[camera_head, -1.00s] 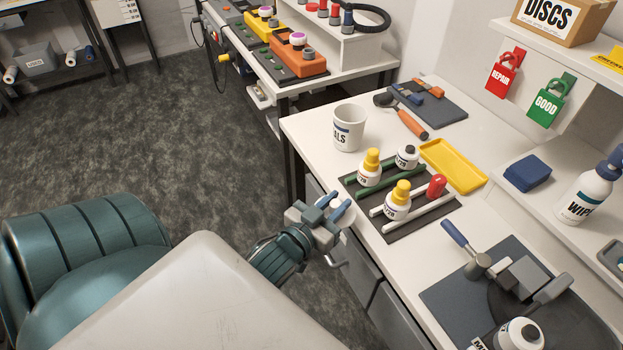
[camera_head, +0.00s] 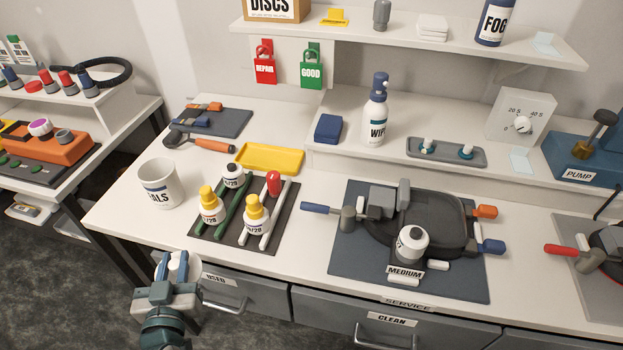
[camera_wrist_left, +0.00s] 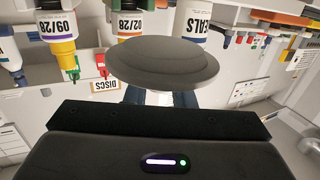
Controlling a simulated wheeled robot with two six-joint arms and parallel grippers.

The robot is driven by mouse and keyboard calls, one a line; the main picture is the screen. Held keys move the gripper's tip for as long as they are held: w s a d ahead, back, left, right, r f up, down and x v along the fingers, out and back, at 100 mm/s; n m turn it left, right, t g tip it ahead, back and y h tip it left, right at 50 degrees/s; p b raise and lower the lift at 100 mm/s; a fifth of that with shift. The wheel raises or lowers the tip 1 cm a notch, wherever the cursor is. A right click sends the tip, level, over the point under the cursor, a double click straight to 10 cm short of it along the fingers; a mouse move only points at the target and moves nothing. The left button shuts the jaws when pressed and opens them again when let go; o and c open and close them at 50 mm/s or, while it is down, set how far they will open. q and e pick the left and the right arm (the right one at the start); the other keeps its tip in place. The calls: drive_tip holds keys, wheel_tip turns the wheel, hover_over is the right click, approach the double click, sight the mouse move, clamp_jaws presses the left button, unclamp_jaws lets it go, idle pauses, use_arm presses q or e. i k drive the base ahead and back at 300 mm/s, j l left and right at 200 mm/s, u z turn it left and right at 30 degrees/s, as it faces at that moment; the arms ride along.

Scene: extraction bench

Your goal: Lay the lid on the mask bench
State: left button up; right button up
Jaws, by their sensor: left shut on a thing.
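My left gripper (camera_head: 174,268) is at the lower left of the head view, in front of the bench's front edge and near the drawer marked USED. It is shut on a small round lid (camera_wrist_left: 163,62), a grey stepped disc in the left wrist view. The mask bench is the white worktop (camera_head: 290,250). My right gripper is not in view.
A white mug (camera_head: 160,186) stands near the left edge. A rack (camera_head: 230,232) holds several small bottles. A yellow tray (camera_head: 268,158) lies behind it. A spray bottle (camera_head: 375,112) and blue block (camera_head: 328,129) stand on the raised shelf. Bare worktop lies between rack and mat.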

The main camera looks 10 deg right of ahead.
sight(125, 197)
drive_tip(key=i+j, duration=0.1)
drive_tip(key=j, duration=1.6)
drive_tip(key=i+j, duration=0.15)
drive_tip(key=j, duration=0.75)
drive_tip(key=j+z, duration=0.25)
drive_tip(key=z, duration=0.25)
drive_tip(key=j+z, duration=0.25)
drive_tip(key=z, duration=0.25)
drive_tip(key=j+z, duration=0.2)
drive_tip(key=z, duration=0.6)
drive_tip(key=k, duration=0.05)
